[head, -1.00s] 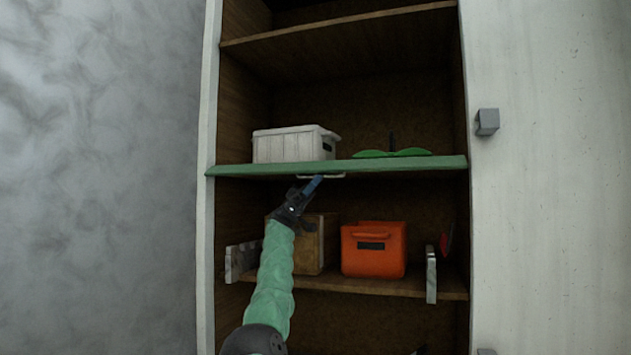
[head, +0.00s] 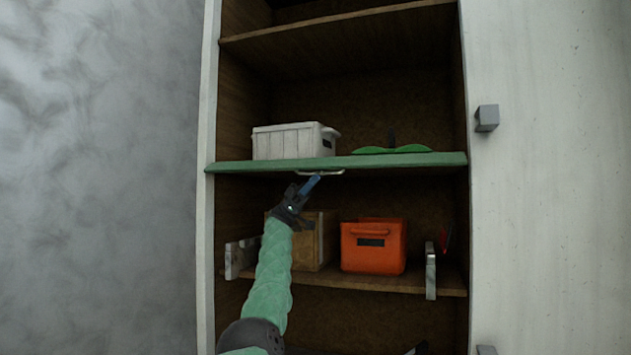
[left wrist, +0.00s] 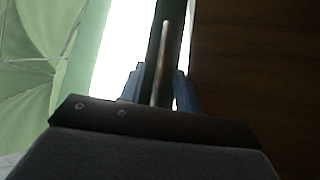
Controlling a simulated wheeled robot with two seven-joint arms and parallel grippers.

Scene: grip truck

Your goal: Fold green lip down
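The green lip (head: 240,167) is a long, thin horizontal panel across the cabinet opening at mid height. A small pale metal handle (head: 335,173) hangs at its underside. My left gripper (head: 311,184) has blue fingertips and reaches up from below, just under the handle. In the left wrist view its two blue fingers (left wrist: 160,92) stand apart, with a thin bar, apparently the handle (left wrist: 165,60), running between them. A bright sliver shows beside the right finger. Exact contact cannot be told. My right gripper is not clearly seen.
A white crate (head: 290,142) and a green leaf-like item (head: 393,150) sit behind the lip. Below are a brown box (head: 308,250), an orange bin (head: 372,258) and grey upright pieces (head: 430,270). A white door (head: 550,200) stands at right.

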